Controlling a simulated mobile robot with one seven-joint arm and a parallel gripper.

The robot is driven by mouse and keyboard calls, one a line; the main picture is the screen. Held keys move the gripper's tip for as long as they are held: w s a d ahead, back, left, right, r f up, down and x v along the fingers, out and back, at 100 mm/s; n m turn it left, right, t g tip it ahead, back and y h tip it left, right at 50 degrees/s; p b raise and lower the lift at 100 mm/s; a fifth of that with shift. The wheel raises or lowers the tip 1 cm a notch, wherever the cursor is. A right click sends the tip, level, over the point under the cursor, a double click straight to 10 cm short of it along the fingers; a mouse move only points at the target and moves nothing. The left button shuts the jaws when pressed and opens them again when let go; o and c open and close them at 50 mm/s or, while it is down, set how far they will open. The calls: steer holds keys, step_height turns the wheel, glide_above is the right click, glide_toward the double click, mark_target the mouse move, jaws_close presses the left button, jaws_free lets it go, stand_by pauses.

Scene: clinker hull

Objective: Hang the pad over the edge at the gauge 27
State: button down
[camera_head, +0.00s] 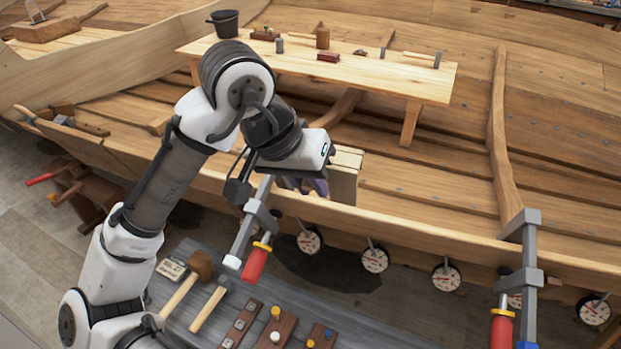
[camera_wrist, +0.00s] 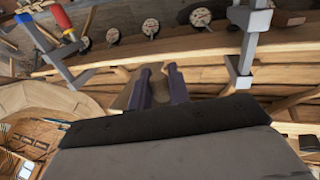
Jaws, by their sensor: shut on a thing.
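My gripper (camera_head: 318,186) has purple fingers and is shut on the pad (camera_head: 344,182), a cream, blocky piece. In the head view the pad stands upright at the hull's top edge (camera_head: 420,224), partly hidden by my gripper. Whether it touches the edge is unclear. In the wrist view my fingers (camera_wrist: 158,88) point at the plank edge; the pad is hard to make out there. Several round dial gauges hang below the edge, including one left of the pad (camera_head: 309,240) and one below right of it (camera_head: 375,260). Their numbers are too small to read, so gauge 27 cannot be picked out.
A clamp with a red handle (camera_head: 256,262) grips the edge just left of my gripper. Another clamp (camera_head: 528,270) stands at the right. A bench (camera_head: 420,78) with tools and a black bucket (camera_head: 225,22) is behind. Mallets and blocks lie on a grey board (camera_head: 240,292) below.

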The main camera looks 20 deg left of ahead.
step_height(320, 180, down, 2)
steer(key=shift+f+b, duration=0.15)
steer(key=shift+b, duration=0.6)
steer(key=w+f+b, duration=0.4)
steer(key=f+b, duration=0.6)
steer(key=f, duration=0.2)
steer(key=shift+w+f, duration=0.35)
steer(key=shift+f, duration=0.05)
steer(key=shift+w+a+f, duration=0.1)
steer(key=shift+f, duration=0.15)
steer(key=c, duration=1.2)
jaws_free()
steer(key=shift+c, duration=0.2)
steer(key=shift+r, duration=0.1)
steer(key=v, duration=1.3)
steer(key=shift+r+b, duration=0.3)
steer(key=shift+s, duration=0.2)
